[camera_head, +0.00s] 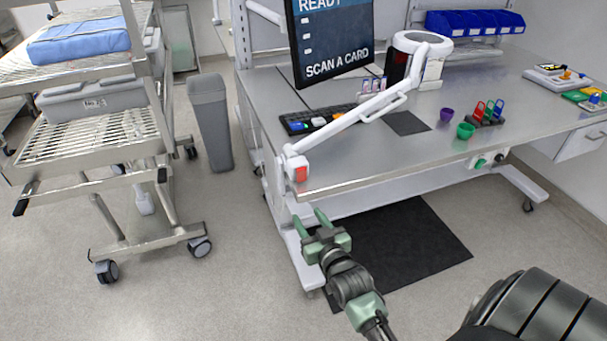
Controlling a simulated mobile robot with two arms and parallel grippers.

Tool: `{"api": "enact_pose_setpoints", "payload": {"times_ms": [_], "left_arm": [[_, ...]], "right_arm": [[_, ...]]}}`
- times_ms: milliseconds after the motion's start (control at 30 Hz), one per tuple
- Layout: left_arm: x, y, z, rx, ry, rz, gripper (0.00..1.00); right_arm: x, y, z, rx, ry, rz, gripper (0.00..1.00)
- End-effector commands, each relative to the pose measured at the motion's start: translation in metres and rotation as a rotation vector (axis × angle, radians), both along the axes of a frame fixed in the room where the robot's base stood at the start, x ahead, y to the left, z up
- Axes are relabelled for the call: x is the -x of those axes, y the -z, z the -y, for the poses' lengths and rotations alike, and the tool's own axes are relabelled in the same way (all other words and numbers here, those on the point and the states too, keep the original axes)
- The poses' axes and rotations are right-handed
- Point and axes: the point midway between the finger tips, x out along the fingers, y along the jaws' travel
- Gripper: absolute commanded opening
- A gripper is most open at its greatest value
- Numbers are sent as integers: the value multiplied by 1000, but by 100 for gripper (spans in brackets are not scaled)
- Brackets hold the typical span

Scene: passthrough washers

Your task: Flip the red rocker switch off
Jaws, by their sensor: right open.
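The red rocker switch (301,173) sits on a white housing at the base of the white lamp arm (360,110), at the front left corner of the grey workbench (350,172). Which way the rocker is tipped is too small to tell. My right gripper (309,219) is open and empty, with green fingers pointing up the picture. In the picture it is just below the switch, apart from it and in front of the bench edge. My left gripper is not in view.
A wire cart (90,145) with a blue bundle (80,41) stands at the left. A grey bin (211,120) is between cart and bench. A monitor (333,38), keyboard (295,124) and small cups are on the bench. A black mat (405,250) lies on the floor.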

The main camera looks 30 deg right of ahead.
Motion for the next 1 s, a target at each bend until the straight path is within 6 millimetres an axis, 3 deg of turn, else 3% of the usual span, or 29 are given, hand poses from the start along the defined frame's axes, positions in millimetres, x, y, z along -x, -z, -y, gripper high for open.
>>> {"api": "enact_pose_setpoints", "payload": {"times_ms": [33, 100, 200, 700, 1000], "left_arm": [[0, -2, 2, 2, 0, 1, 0], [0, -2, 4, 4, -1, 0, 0], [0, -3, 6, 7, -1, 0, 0], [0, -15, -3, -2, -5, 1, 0], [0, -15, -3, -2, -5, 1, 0]], "right_arm": [[-1, -29, 7, 9, 14, 52, 45], [-1, -56, 13, 17, 26, 102, 45], [-4, -75, 18, 25, 35, 139, 45], [-70, -78, 34, 26, 35, 143, 45], [-77, -77, 36, 26, 35, 142, 45]]}}
